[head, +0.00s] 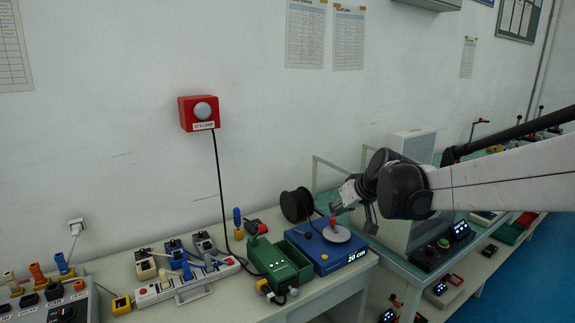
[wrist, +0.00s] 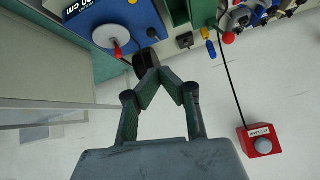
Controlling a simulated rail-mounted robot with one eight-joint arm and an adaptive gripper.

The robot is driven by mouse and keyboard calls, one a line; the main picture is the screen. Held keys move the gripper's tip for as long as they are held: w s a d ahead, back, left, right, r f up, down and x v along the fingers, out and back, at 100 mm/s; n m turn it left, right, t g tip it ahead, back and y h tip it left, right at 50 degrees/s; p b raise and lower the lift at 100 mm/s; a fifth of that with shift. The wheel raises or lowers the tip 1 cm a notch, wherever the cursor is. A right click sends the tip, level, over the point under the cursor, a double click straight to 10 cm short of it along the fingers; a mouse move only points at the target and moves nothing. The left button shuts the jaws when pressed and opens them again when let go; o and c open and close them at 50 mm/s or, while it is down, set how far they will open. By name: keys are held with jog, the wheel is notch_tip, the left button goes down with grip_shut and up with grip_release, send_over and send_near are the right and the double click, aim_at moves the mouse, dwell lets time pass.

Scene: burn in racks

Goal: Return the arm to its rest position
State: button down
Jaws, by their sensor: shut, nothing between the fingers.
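My gripper (wrist: 149,72) is in the middle of the wrist view, its two dark fingers angled inward and meeting at the tips. It is shut and holds nothing. In the head view my arm reaches in from the right, bent at a dark joint, with its end above the right end of the bench, by the blue device (head: 325,248). That device has a grey disc, a red knob and a "20 cm" label; it also shows in the wrist view (wrist: 88,18). I cannot tell the exact gap between my gripper and the device.
A black spool (head: 297,205) stands behind the blue device. A green box (head: 280,262) and a white strip of levers (head: 188,284) lie to the left. A red lamp box (head: 199,113) hangs on the wall. A grey machine (head: 404,225) stands under my arm. The wall above is mostly clear.

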jog(key=s+d+r+m+h, duration=0.1)
jog(key=s, duration=0.8)
jog(key=s+d+r+m+h, duration=0.1)
jog(key=s+d+r, duration=0.1)
jog(key=s, duration=0.8)
jog(key=s+d+f+h, duration=0.1)
jog(key=s+f, duration=0.1)
jog(key=s, duration=0.6)
jog(key=s+d+f+m+h, duration=0.1)
jog(key=s+f, duration=0.2)
jog(key=s, duration=0.5)
jog(key=shift+d+f+m, duration=0.3)
jog(key=shift+d+f, duration=0.05)
jog(key=shift+d, duration=0.05)
